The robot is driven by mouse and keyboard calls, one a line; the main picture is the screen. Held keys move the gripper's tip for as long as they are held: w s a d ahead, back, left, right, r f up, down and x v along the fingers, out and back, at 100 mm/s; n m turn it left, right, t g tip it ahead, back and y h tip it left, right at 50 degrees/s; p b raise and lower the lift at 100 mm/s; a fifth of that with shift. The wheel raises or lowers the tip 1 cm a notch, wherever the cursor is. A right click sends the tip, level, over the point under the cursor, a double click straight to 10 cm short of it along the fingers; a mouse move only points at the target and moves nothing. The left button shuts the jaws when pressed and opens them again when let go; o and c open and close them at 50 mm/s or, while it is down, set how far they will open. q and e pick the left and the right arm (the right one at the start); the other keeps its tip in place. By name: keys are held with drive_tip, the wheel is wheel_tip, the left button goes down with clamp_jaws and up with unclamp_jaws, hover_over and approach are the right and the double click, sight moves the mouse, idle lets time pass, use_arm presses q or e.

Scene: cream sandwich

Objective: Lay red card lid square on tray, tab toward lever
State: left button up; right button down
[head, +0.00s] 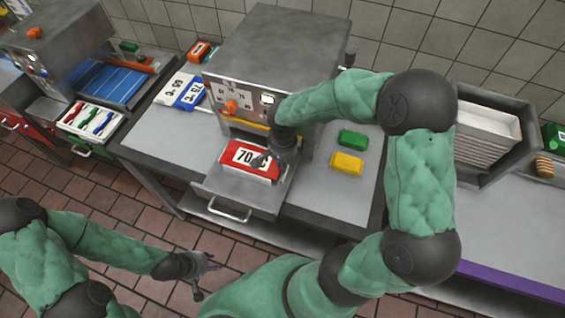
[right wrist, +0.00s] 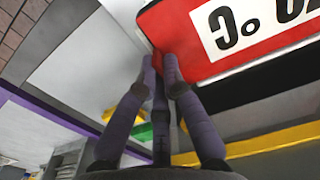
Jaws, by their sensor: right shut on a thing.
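The red card lid (head: 239,163) has a white label reading 70 and lies over the pulled-out metal tray (head: 217,185) in front of the steel machine. I cannot tell whether it touches the tray. My right gripper (head: 266,160) is shut on the lid's right edge and hides part of the label. In the right wrist view the fingers (right wrist: 163,65) pinch a red edge of the lid (right wrist: 186,60), with the label beside them. My left gripper (head: 207,266) is open and empty, low over the floor. A dark lever-like knob (head: 349,54) is at the machine's right rear.
The steel machine (head: 275,45) stands directly behind the tray. A green block (head: 352,139) and a yellow block (head: 346,163) lie on the counter to the right. Other temperature cards (head: 181,91) lie left of the machine. A rack of pale sheets (head: 485,130) stands far right.

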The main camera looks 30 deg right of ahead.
idle(0.3)
drive_tip(key=c, duration=1.3)
unclamp_jaws()
wheel_tip(320, 180, up, 12)
